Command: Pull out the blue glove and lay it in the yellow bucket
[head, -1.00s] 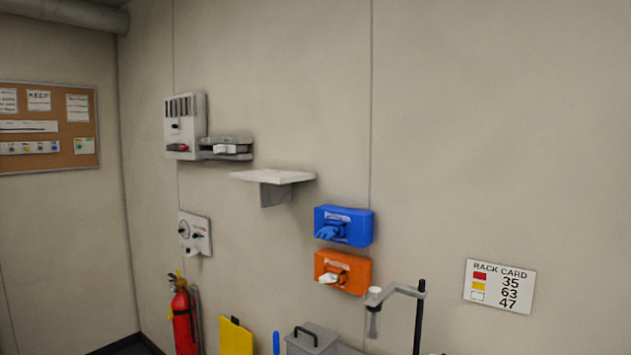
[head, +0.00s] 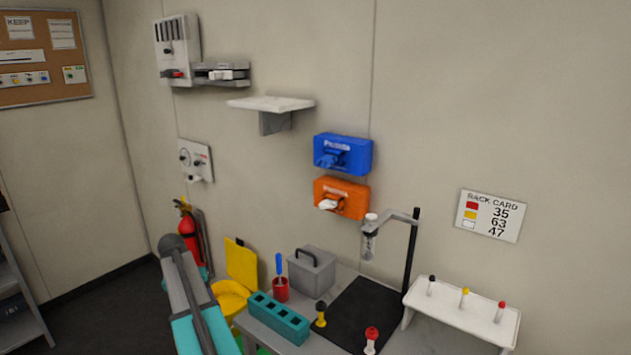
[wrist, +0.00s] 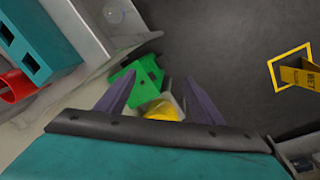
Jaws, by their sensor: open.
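The blue glove (head: 328,160) pokes out of the front of a blue dispenser box (head: 357,151) on the wall in the head view. The yellow bucket (head: 231,301) stands low at the left end of the bench, with its yellow lid (head: 241,266) raised; my arm is close to it and its lower part is hidden. In the wrist view my gripper (wrist: 159,98) points down, its two dark fingers apart with nothing held between them. It is well below and left of the glove. My fingertips do not show clearly in the head view.
An orange dispenser (head: 352,198) with a white glove hangs under the blue one. The bench holds a teal rack (head: 278,318), a grey box (head: 315,272), a red cup (head: 281,291) and a clamp stand (head: 413,260). A white shelf (head: 270,104) juts out left of the blue box.

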